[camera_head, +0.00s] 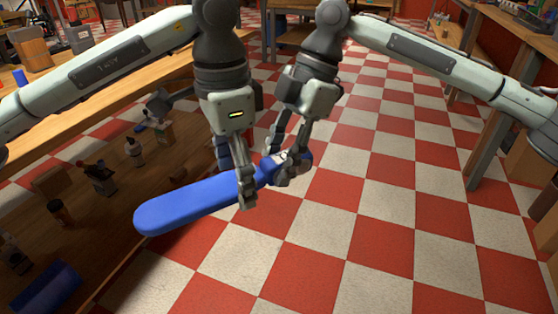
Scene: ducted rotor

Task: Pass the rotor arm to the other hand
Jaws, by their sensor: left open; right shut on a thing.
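The rotor arm (190,205) is a long, flat blue piece with rounded ends, held in the air above the checkered floor. My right gripper (285,172) is shut on its right end, near a small light fitting there. My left gripper (236,185) is open around the rotor arm's middle, with one finger in front of it and the other partly hidden behind it. I cannot tell whether the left fingers touch it. The blue piece's long left part reaches past my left gripper, free of any support.
A wooden workbench (110,90) runs along the left, with a lower shelf (120,225) carrying several small items and a blue object (45,290). More tables stand at the back and right. The red and white floor (400,220) is clear in the middle.

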